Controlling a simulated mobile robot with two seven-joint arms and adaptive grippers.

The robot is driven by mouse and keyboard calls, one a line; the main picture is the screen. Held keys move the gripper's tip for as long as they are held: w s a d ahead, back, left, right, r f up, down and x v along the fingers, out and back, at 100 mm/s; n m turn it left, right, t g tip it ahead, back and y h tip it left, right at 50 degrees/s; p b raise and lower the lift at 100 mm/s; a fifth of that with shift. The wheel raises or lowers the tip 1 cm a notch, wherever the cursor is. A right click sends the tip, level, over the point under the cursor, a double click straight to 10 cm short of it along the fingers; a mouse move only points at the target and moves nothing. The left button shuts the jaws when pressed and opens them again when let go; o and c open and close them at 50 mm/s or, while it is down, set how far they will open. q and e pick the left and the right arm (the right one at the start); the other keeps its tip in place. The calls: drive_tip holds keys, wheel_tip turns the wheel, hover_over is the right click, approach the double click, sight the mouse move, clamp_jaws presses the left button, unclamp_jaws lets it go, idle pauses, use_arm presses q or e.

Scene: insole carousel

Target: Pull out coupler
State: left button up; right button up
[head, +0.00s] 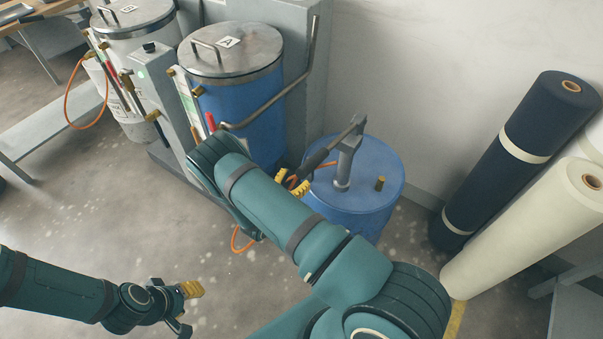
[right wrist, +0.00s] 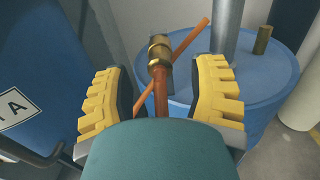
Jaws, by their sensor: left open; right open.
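A brass coupler (right wrist: 159,50) on the end of an orange hose (right wrist: 161,92) shows in the right wrist view, close to the blue drum (right wrist: 265,75) with the pump. My right gripper (right wrist: 160,85) is open, with a yellow finger on each side of the hose. The coupler lies between and slightly beyond the fingertips, with gaps on both sides. In the head view the right gripper (head: 297,185) is beside the drum, mostly hidden by my right arm. My left gripper (head: 188,308) is open and empty over the floor at lower left.
A blue tank marked A (head: 233,100) and a grey tank (head: 135,55) stand at the upper left. The blue pump drum (head: 370,190) carries a grey pump (head: 346,165). Dark (head: 525,150) and cream (head: 540,225) rolls lean at right.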

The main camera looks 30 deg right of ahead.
drive_tip(key=shift+b+x, duration=0.3)
drive_tip(key=shift+x, duration=1.25)
clamp_jaws()
drive_tip(key=shift+a, duration=0.15)
idle(0.3)
drive_tip(key=shift+v, duration=2.85)
